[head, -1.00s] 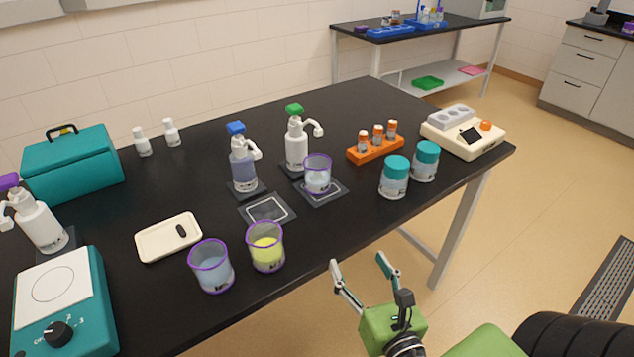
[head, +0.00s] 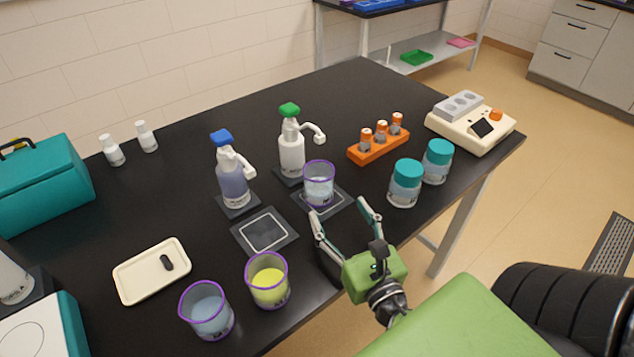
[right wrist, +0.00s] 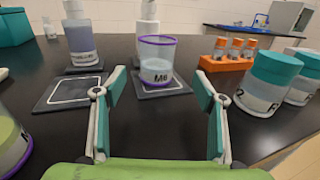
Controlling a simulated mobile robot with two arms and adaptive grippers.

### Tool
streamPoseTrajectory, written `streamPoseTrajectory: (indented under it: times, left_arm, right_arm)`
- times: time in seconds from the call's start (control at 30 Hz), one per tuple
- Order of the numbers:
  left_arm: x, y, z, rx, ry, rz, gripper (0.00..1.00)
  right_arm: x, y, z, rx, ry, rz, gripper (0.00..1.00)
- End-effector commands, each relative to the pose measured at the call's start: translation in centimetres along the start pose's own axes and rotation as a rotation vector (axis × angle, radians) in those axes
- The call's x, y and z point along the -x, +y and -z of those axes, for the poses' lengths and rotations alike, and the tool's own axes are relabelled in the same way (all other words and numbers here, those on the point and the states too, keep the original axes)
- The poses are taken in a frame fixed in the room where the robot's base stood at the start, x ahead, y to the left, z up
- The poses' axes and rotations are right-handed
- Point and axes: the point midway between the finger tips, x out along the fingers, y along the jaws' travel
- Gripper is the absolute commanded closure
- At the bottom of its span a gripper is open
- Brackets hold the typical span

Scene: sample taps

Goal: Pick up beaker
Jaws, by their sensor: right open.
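A clear beaker with a purple rim (head: 319,184) stands upright on a dark square pad (head: 336,205) under the spout of a white tap bottle with a green cap (head: 291,145). It holds a pale liquid. In the right wrist view this beaker (right wrist: 157,62) is straight ahead, between the fingers and beyond them. My right gripper (head: 343,214) is open and empty just in front of it, not touching it. Two more purple-rimmed beakers stand near the front edge: one with yellow liquid (head: 268,281), one with bluish liquid (head: 207,312). My left gripper is not in view.
Two teal-lidded jars (head: 405,183) stand right of my right gripper. An orange rack (head: 378,148) with small vials is behind them. A blue-capped bottle (head: 232,172) and an empty pad (head: 265,232) are left of the beaker. A cream tray (head: 135,285) lies further left.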

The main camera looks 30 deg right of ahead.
Motion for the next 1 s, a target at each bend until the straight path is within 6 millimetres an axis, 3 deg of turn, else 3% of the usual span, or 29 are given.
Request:
streamPoseTrajectory:
  times: [0.03,0.23,0.63,1.0]
  left_arm:
    - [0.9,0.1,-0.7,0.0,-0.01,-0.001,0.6]
    - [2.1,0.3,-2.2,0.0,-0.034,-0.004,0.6]
    - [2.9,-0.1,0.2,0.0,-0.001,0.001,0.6]
    - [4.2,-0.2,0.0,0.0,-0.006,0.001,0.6]
  right_arm:
    - [-1.0,0.0,-0.6,0.0,-0.005,0.0,0.36]
    - [-4.1,0.0,-0.4,0.0,-0.003,0.0,0.36]
    - [-7.1,0.2,-0.3,-0.001,-0.002,0.0,0.36]
    - [-11.2,0.5,-0.3,0.0,-0.001,-0.001,0.36]
